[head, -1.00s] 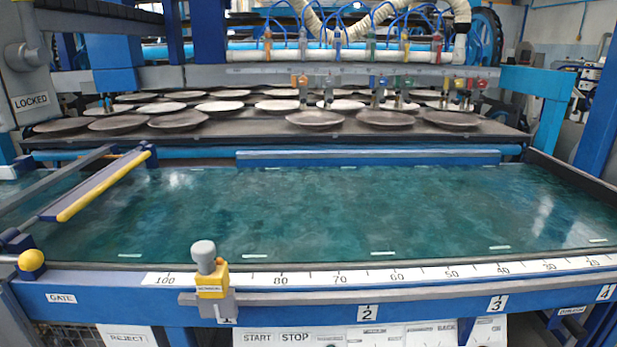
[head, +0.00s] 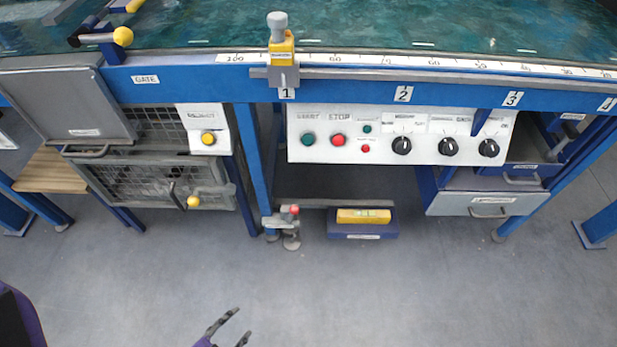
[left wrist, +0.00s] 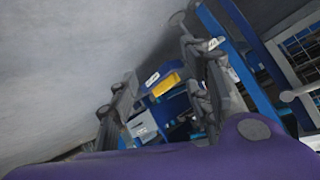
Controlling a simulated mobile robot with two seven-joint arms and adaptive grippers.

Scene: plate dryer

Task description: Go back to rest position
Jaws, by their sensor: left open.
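My left gripper (head: 229,328) shows at the bottom edge of the head view, low over the grey floor and in front of the machine. Its two dark fingers are spread apart with nothing between them. The left wrist view shows the same open gripper (left wrist: 160,90), with the machine's lower part beyond the fingers. My right gripper is in neither view.
A drawer (head: 487,204) is at the right. The floor (head: 400,290) in front is clear.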

